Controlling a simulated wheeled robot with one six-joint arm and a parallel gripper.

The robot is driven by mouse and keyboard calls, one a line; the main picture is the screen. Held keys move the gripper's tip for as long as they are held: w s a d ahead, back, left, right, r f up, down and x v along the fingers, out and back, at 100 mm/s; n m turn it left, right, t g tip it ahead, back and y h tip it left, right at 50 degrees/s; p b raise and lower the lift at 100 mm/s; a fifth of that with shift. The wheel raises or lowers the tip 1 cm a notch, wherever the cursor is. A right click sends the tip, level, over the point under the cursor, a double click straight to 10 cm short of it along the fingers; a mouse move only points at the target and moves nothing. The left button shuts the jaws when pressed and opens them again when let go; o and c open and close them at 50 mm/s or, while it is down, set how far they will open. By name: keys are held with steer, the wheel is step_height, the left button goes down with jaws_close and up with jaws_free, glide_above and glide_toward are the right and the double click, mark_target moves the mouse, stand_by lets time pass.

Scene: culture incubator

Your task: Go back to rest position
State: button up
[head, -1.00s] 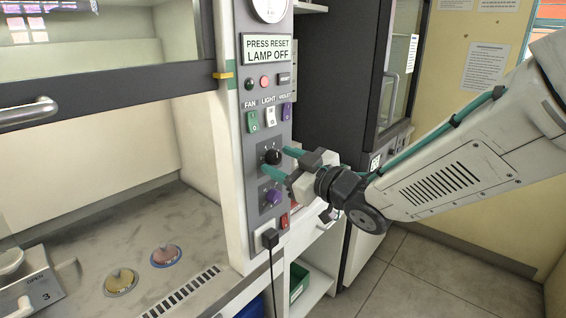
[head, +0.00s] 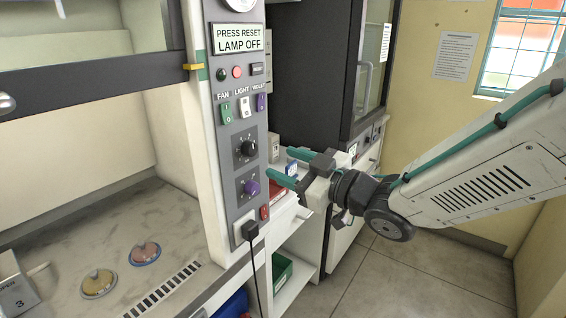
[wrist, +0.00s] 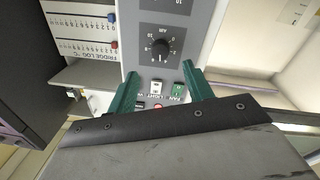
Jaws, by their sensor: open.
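My gripper (head: 279,163) has two teal fingers spread apart with nothing between them. In the head view it is just right of the control panel (head: 229,160), and both knobs show uncovered. The black knob (head: 246,148) is above the purple knob (head: 249,187). In the wrist view the panel appears upside down, with the black knob (wrist: 160,47) beyond the gap between the open fingertips (wrist: 160,70). There is a visible gap between the fingers and the knob. No touch with the panel shows.
A hooded cabinet (head: 75,72) with two round dishes on its worktop is at left. A dark tall unit (head: 310,60) stands behind the panel. Grey floor (head: 400,285) is clear at lower right.

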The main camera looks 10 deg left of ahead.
steer(key=w+d+f+m+t+h, duration=0.1)
steer(key=w+d+f+m+h, duration=0.25)
steer(key=d+f+h, duration=0.45)
steer(key=s+d+f+m+g+h, duration=0.1)
steer(key=s+d+f+m+h, duration=0.15)
steer(key=d, duration=0.35)
steer(key=s+d+f+m+h, duration=0.1)
steer(key=d+m+h, duration=0.1)
steer(key=d+h, duration=0.3)
steer(key=s+d+r+m+g, duration=0.3)
steer(key=s+d+m, duration=0.1)
steer(key=s+d, duration=0.5)
steer(key=s+d+r+m+g, duration=0.3)
steer(key=s+d, duration=0.6)
steer(key=s, duration=0.5)
steer(key=shift+d+r+m+h, duration=0.25)
steer(key=shift+r+m+h, duration=0.2)
steer(key=shift+m, duration=0.45)
stand_by(2.2)
